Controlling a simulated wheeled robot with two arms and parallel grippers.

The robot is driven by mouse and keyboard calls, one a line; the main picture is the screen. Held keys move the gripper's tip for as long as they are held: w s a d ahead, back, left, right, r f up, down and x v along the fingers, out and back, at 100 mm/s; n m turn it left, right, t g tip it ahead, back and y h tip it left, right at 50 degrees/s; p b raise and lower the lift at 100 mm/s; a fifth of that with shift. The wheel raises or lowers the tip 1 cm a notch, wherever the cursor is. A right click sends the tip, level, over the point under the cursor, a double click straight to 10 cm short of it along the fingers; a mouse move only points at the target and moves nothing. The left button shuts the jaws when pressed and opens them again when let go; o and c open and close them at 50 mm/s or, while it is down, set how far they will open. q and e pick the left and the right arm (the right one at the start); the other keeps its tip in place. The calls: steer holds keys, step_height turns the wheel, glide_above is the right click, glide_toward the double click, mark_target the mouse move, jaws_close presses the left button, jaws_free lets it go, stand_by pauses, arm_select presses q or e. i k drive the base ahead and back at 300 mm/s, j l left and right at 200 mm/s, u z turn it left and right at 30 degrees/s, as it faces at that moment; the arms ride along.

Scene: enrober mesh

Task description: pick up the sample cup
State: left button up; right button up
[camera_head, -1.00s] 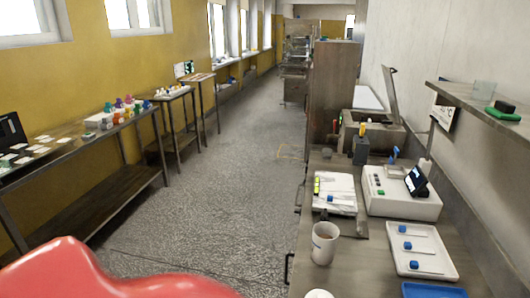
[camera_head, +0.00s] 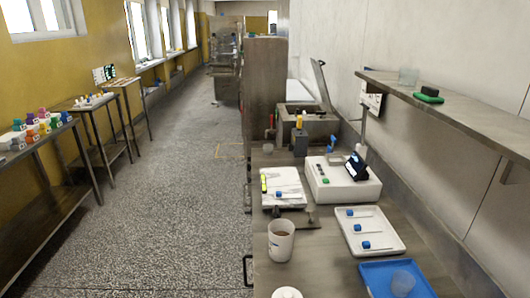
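Several cups could be the sample cup, and I cannot tell which it is. A small translucent cup (camera_head: 402,283) stands on a blue tray (camera_head: 375,279) at the bottom right of the counter. A larger whitish cup (camera_head: 281,243) with brownish contents stands at the counter's front left. Neither of my grippers is in view.
The steel counter (camera_head: 315,262) also holds a white tray (camera_head: 395,245) with blue-capped items, a white device (camera_head: 345,188) and a clipboard-like stack (camera_head: 284,197). The shelf (camera_head: 455,115) overhangs the right. The aisle floor (camera_head: 185,190) is clear.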

mark_target(267, 149)
steer(key=u, duration=0.85)
steer(key=i+u, duration=0.35)
steer(key=i, duration=1.45)
steer(key=i+z, duration=0.25)
steer(key=i, duration=0.2)
steer(key=i+j+z, duration=0.2)
steer(key=i, duration=0.2)
steer(key=i+j+z, duration=0.25)
steer(key=i, duration=0.2)
steer(key=i+j+z, duration=0.2)
steer(key=i, duration=0.2)
steer(key=z, duration=1.7)
